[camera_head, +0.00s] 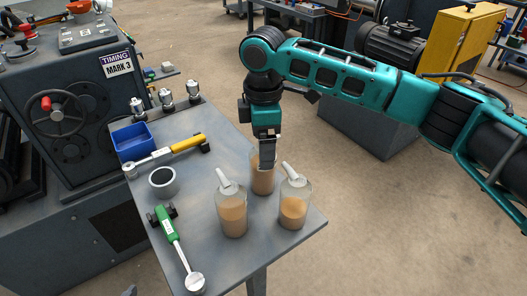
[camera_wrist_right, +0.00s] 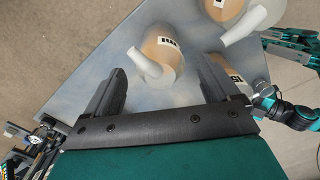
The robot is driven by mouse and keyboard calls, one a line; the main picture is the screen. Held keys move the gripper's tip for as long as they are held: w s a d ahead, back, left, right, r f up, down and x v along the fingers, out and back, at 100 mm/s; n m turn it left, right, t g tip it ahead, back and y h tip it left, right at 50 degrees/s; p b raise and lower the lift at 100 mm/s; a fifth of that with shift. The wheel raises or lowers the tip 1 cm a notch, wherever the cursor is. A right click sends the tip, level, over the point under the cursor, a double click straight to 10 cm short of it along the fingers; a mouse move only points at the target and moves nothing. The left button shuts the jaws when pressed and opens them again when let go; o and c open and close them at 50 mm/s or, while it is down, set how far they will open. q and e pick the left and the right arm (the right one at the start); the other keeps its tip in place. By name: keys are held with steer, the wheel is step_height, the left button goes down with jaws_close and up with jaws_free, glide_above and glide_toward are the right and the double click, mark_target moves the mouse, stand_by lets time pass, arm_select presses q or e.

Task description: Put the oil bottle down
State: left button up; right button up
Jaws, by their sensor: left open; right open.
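Three clear oil bottles with brown liquid stand upright near the grey table's right corner. The back oil bottle (camera_head: 263,184) is partly hidden by my right gripper (camera_head: 266,160), whose arm comes in from the right and points down. In the right wrist view, my right gripper (camera_wrist_right: 163,88) has its fingers spread, with one bottle (camera_wrist_right: 166,43) between them; whether they touch it I cannot tell. The front left bottle (camera_head: 232,217) and the front right bottle (camera_head: 293,211) stand close by with angled white nozzles. My left gripper cannot be made out.
The table (camera_head: 200,212) also carries a blue bin (camera_head: 133,138), a yellow-handled hammer (camera_head: 178,147), a grey ring (camera_head: 162,181), a green-handled tool (camera_head: 168,225) and several small metal fittings (camera_head: 166,98). A dark machine (camera_head: 68,120) borders the left.

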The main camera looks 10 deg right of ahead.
step_height(320, 180, up, 7)
steer(key=shift+f+p, duration=0.1)
steer(key=shift+p, duration=0.3)
steer(key=shift+r, duration=0.6)
arm_select(q)
steer(key=shift+s+a, duration=0.3)
steer(key=shift+a, duration=0.15)
